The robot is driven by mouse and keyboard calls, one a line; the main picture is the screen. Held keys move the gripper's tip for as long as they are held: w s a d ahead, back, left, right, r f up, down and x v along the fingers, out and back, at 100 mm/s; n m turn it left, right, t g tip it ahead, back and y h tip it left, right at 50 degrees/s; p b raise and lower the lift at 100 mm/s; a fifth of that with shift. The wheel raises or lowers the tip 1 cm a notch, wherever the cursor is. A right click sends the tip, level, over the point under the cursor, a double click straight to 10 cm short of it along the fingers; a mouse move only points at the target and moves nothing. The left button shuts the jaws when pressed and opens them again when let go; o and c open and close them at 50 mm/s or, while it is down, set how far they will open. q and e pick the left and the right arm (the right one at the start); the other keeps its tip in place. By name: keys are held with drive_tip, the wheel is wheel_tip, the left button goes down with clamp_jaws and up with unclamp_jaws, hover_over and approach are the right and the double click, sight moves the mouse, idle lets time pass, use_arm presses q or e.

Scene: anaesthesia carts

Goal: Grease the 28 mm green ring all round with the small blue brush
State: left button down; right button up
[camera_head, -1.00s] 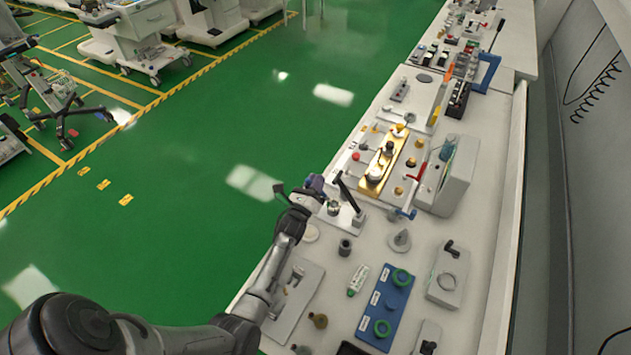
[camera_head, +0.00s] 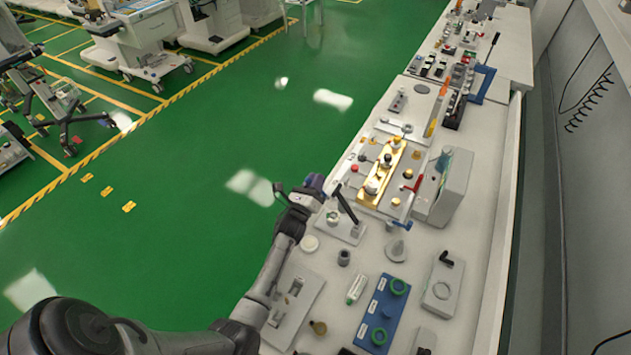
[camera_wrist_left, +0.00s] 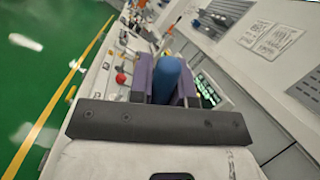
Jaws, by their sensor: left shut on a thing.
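My left gripper (camera_head: 315,183) is over the near-left edge of the bench, short of a dark upright lever. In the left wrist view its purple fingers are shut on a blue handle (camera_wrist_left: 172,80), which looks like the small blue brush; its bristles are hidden. Two green rings lie on a blue labelled board (camera_head: 367,323): the far ring (camera_head: 399,287) and the near ring (camera_head: 379,337). The label sizes are too small to read, so I cannot tell which is 28 mm. The gripper is well away from both rings. My right gripper is not in view.
A white-and-green tube (camera_head: 357,285) lies left of the board. A grey plate (camera_head: 302,300), a dark cup (camera_head: 344,257) and a grey block with a black lever (camera_head: 443,287) surround it. A dark lever stand (camera_head: 346,228) and a gold plate (camera_head: 376,186) stand farther back.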

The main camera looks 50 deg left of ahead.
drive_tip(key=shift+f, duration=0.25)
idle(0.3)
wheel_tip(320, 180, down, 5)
drive_tip(key=b, duration=0.5)
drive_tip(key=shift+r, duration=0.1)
idle(0.3)
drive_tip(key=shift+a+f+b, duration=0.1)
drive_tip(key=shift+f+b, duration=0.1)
drive_tip(key=shift+b, duration=0.1)
idle(0.5)
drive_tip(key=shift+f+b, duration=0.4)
drive_tip(key=shift+b, duration=0.05)
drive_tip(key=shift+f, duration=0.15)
idle(0.9)
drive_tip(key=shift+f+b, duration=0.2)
drive_tip(key=shift+b, duration=0.15)
idle(0.7)
